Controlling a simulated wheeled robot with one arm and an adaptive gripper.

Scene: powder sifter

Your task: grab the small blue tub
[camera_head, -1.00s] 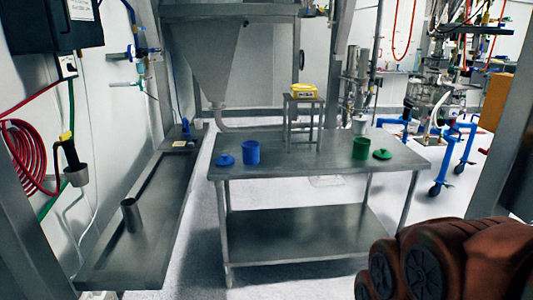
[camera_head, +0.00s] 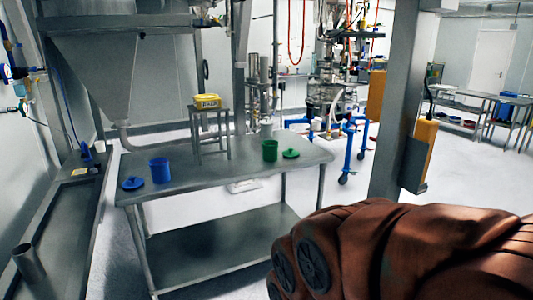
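The small blue tub (camera_head: 160,170) stands upright on the left part of the steel table (camera_head: 215,178). It looks open at the top. A blue lid (camera_head: 133,183) lies on the table just left of it. My brown arm fills the lower right of the view, well in front of the table and apart from the tub. My gripper's fingers do not show.
A green tub (camera_head: 270,150) and green lid (camera_head: 291,153) are at the table's right. A small stand (camera_head: 211,133) bearing a yellow box (camera_head: 207,101) is between the tubs. A thick grey post (camera_head: 407,100) rises at right. A steel bench (camera_head: 65,225) runs along the left.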

